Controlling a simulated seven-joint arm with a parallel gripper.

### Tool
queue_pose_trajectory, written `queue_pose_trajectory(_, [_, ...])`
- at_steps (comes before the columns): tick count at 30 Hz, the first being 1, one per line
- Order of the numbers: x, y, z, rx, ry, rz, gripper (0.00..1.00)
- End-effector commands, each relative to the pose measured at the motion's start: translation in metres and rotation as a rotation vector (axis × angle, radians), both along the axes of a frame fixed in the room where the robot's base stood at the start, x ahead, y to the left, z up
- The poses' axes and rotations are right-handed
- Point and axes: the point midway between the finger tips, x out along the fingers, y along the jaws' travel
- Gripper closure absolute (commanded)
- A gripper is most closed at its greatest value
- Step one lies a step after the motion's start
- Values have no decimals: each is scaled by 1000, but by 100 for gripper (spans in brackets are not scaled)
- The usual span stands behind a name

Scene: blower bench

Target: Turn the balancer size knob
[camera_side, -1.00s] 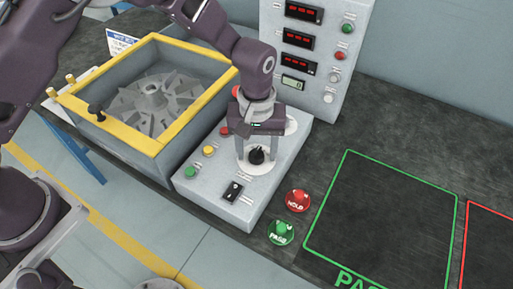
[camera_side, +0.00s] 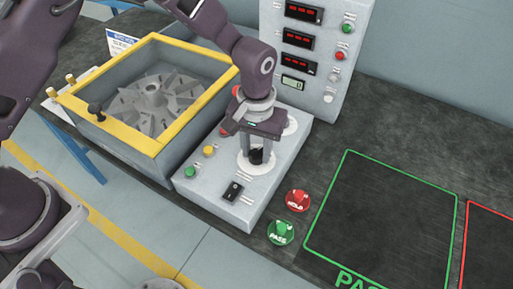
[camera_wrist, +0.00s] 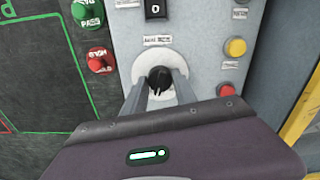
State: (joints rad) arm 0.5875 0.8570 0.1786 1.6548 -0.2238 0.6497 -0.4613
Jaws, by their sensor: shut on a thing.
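The black balancer size knob (camera_side: 256,156) stands on a white round dial on the grey control box (camera_side: 228,207). In the wrist view the knob (camera_wrist: 160,80) shows between the two fingers. My gripper (camera_side: 257,157) points down over the dial, and its fingers are shut on the knob. It also shows in the wrist view (camera_wrist: 161,88). The dial markings are too small or covered to read, and the fingers partly hide the knob in the side view.
Green (camera_side: 190,172) and yellow (camera_side: 208,151) buttons and a black rocker switch (camera_side: 232,190) are close by on the box. The yellow-rimmed bin (camera_side: 160,147) with a fan wheel stands left. Red HOLD (camera_side: 298,201) and green PASS (camera_side: 281,232) buttons are to the right.

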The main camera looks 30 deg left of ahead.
Motion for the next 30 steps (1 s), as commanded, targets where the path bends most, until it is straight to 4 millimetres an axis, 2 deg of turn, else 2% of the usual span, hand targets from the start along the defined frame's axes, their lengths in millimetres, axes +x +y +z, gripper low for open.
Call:
queue_pose_trajectory(15, [0,0,1,-2,-1,-331,100])
queue_pose_trajectory(30, [0,0,0,-1,-1,-406,100])
